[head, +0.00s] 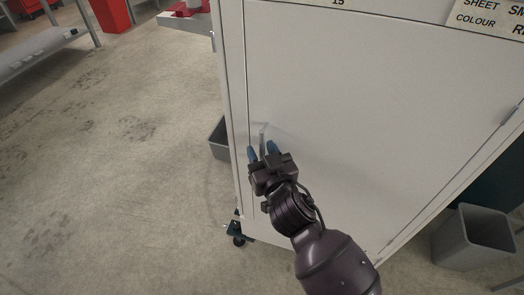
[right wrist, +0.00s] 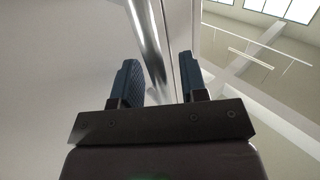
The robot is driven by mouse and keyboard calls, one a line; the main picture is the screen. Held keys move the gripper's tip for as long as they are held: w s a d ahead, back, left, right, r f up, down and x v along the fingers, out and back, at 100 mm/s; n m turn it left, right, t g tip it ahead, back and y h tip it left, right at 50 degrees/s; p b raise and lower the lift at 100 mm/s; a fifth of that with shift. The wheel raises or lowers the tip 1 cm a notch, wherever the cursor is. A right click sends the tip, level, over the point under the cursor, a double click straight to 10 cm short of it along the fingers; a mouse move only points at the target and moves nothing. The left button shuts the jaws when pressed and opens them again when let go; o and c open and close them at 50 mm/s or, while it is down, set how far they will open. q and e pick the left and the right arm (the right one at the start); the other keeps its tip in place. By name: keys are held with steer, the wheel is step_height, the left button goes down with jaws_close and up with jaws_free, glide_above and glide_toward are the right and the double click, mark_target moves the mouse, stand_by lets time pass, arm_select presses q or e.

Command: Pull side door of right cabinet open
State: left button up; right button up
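The cabinet's side door (head: 350,100) is a large light grey panel that looks shut in its frame. Its slim upright metal handle (head: 262,135) is near the door's left edge; it also shows as a shiny bar in the right wrist view (right wrist: 147,40). My right gripper (head: 262,150) is at the handle's lower part. Its two blue fingers are apart, one on each side of the handle. In the right wrist view the fingers (right wrist: 160,82) stand open with a gap around the bar. I cannot see either finger touching it. My left gripper is not in view.
A grey bin (head: 218,140) stands behind the cabinet's left edge, and another grey bin (head: 472,238) at the lower right. A caster (head: 238,240) shows under the cabinet. Concrete floor (head: 110,170) is clear to the left. A metal bench (head: 40,50) is at the upper left.

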jaws_close()
stand_by(0.5)
